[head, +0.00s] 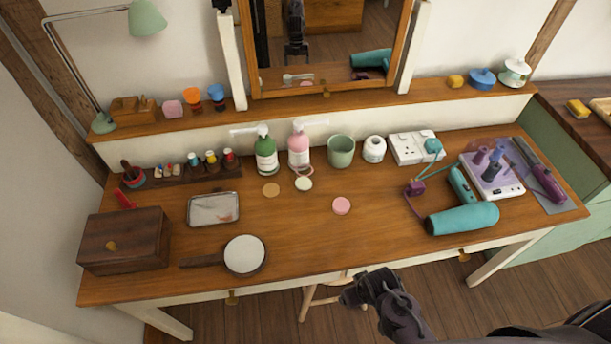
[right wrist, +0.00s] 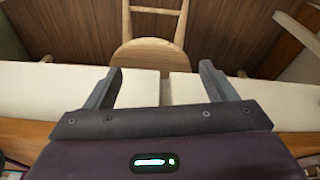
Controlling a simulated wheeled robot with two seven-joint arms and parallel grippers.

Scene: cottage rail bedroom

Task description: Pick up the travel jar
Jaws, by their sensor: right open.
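Several small round items stand on the wooden dressing table (head: 300,240); no label shows which one is the travel jar. A low pink round jar (head: 341,205) sits alone near the middle. A white jar with a dark-marked top (head: 374,149) stands at the back beside a green cup (head: 341,151). A cream disc (head: 304,184) and a tan disc (head: 271,190) lie left of the pink jar. My right gripper (head: 360,289) is in front of the table's front edge; the right wrist view shows its two fingers (right wrist: 158,88) apart and empty. My left gripper is not in view.
A hand mirror (head: 245,255), a metal tray (head: 213,209) and a wooden box (head: 125,240) are at left. A teal hair dryer (head: 462,218) and corded devices fill the right. Pump bottles (head: 266,152) stand behind. A stool (right wrist: 145,54) is near my right gripper. Table around the pink jar is clear.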

